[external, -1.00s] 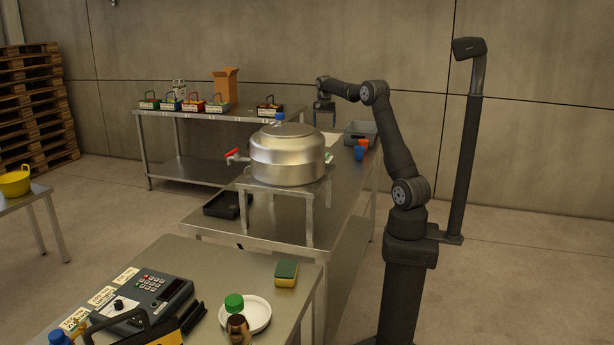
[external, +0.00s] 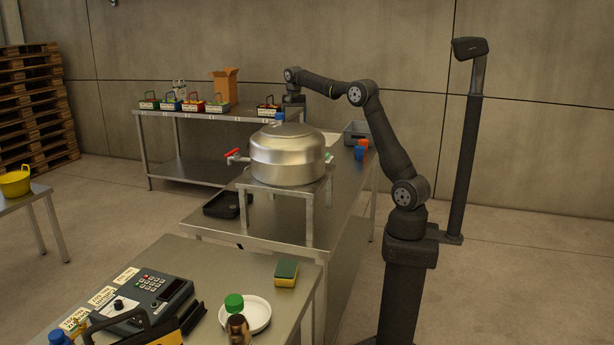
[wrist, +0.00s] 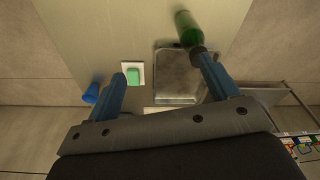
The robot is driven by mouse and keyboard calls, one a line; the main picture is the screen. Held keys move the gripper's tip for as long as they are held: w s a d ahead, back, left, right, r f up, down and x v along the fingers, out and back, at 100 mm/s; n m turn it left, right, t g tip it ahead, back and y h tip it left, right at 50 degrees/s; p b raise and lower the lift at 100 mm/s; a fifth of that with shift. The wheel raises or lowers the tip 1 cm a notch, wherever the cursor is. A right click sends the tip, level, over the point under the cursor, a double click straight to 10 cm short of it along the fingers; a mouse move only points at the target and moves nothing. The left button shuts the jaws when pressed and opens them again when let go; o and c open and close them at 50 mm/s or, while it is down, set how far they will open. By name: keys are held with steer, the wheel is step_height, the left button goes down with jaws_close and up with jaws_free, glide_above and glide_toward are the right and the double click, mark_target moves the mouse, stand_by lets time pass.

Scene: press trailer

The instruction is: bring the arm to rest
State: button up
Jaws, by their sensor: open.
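My gripper (external: 293,103) hangs over the far end of the steel bench, behind the vessel, with its fingers mostly hidden in the external view. In the wrist view its two blue fingers (wrist: 162,66) stand wide apart with nothing between them. A green bottle (wrist: 186,28) shows just beyond the right finger's tip; I cannot tell whether they touch. My arm reaches left from its column, bent at the elbow.
A steel vessel (external: 287,158) with a red-handled tap stands on a raised stand (external: 318,188). A grey tray (wrist: 180,75), a green block on a white square (wrist: 133,74) and a blue cup (wrist: 92,93) lie below my gripper. Coloured carriers and a cardboard box (external: 226,85) fill the back bench.

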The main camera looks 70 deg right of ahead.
steer(key=w+a+r, duration=0.2)
steer(key=a, duration=0.4)
steer(key=w+a+r+n, duration=0.1)
steer(key=w+a+r, duration=0.1)
steer(key=a, duration=0.3)
steer(key=shift+a, duration=0.4)
